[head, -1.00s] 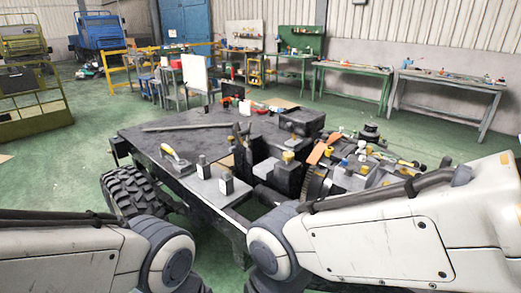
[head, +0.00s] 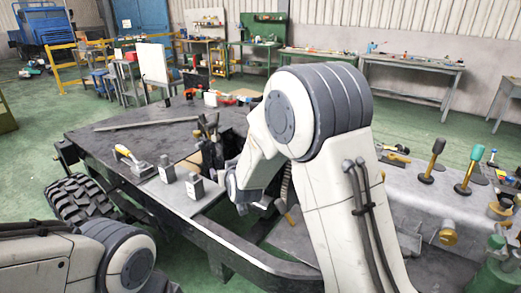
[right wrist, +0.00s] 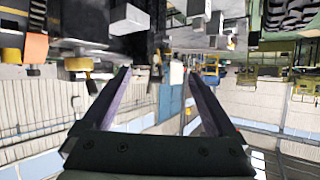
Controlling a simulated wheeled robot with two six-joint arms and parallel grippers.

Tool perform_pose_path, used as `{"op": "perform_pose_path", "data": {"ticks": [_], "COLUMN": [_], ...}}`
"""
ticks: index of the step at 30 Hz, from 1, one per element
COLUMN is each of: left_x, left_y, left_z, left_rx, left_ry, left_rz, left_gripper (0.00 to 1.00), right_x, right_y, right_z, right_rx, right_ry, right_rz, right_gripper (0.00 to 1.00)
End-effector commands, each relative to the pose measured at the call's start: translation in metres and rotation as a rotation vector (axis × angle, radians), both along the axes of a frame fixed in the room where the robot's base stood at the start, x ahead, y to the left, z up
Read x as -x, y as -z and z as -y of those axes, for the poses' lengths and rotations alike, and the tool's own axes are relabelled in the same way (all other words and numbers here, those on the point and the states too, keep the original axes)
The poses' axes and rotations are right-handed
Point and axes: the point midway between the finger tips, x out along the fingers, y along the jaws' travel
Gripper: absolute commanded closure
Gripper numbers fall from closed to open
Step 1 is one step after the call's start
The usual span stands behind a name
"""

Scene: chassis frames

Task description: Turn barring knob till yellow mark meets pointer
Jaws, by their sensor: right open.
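In the head view my raised right arm covers the middle of the chassis frame (head: 258,252). The spot where a yellow-topped part and orange pieces stood earlier is behind it. I cannot make out the barring knob, its yellow mark or the pointer. In the right wrist view, which looks upside down, my right gripper (right wrist: 160,78) is open with nothing between its fingers. A yellow part (right wrist: 78,65) and an orange piece (right wrist: 37,47) show left of the fingers, apart from them. My left arm is at the lower left of the head view, its gripper out of frame.

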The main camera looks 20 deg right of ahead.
Motion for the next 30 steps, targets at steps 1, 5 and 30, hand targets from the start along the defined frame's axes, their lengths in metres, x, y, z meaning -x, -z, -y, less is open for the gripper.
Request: {"op": "perform_pose_path", "data": {"ticks": [1,5,30], "left_x": [0.000,0.000,0.000], "left_y": [0.011,0.019,0.009], "left_z": [0.000,0.000,0.000], "left_rx": [0.000,0.000,0.000], "left_ry": [0.000,0.000,0.000], "left_rz": [0.000,0.000,0.000], "left_gripper": [1.00,1.00,1.00], "right_x": [-0.021,-0.049,-0.145], "right_y": [0.015,0.018,0.015], "right_z": [0.031,0.092,0.167], "right_rx": [0.013,0.058,0.111], "right_ry": [0.072,0.208,0.313], "right_rz": [0.078,0.264,0.419], "right_gripper": [0.07,0.07,0.07]}}
